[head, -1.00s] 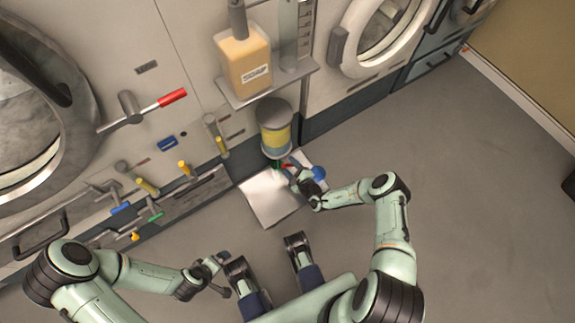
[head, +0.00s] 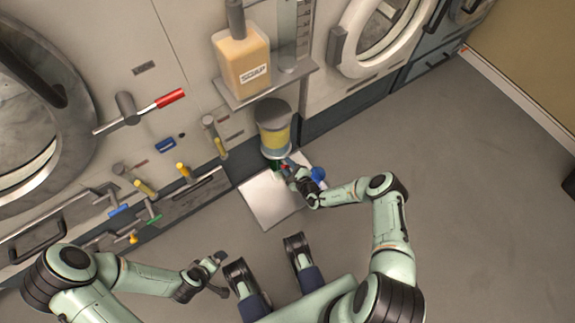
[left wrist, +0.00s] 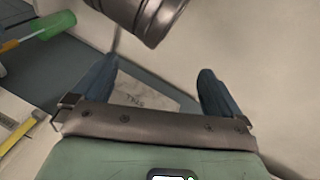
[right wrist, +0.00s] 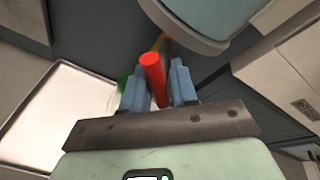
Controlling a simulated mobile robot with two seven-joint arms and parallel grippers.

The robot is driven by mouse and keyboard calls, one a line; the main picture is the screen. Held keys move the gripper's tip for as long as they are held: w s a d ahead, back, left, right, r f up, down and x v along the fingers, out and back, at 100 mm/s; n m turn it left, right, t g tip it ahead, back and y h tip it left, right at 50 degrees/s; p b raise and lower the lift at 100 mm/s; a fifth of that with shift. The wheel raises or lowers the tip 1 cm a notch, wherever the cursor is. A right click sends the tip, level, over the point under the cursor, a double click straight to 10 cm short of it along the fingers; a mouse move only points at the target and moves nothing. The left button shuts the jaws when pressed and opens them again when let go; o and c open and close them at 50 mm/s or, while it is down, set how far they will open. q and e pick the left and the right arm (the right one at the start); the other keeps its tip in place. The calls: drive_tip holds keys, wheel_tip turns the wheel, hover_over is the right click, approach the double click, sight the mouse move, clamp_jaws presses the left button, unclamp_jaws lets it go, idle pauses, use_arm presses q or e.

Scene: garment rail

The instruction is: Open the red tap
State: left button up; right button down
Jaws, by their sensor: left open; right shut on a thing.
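The red tap handle (right wrist: 153,75) is a short red cylinder between the fingers of my right gripper (right wrist: 160,76) in the right wrist view. In the head view my right gripper (head: 289,169) is at the foot of the canister with yellow contents (head: 275,128), and mostly hides the red handle there. The right gripper is shut on the red handle. A green handle (right wrist: 122,83) is just left of the fingers, partly hidden. My left gripper (head: 218,262) is open and empty above the floor, away from the canister; its spread fingers show in the left wrist view (left wrist: 156,80).
A white tray (head: 265,205) lies below the canister. A blue knob (head: 318,174) is right of my right gripper. A soap bottle (head: 242,60) stands on a shelf above. A large red-tipped lever (head: 171,98) and several smaller valves are on the left panel. The right floor is clear.

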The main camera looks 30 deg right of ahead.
drive_tip(key=shift+d+m+y, duration=0.1)
drive_tip(key=shift+m+y, duration=0.4)
drive_tip(key=shift+m, duration=0.4)
drive_tip(key=shift+f+m+y+b, duration=0.1)
drive_tip(key=shift+m+y+b, duration=0.5)
drive_tip(key=shift+m, duration=0.6)
use_arm(q)
drive_tip(key=shift+w+a+f, duration=0.5)
drive_tip(key=shift+w+f, duration=0.2)
drive_tip(key=shift+f, duration=0.05)
use_arm(e)
drive_tip(key=c, duration=1)
unclamp_jaws()
drive_tip(key=shift+o, duration=0.2)
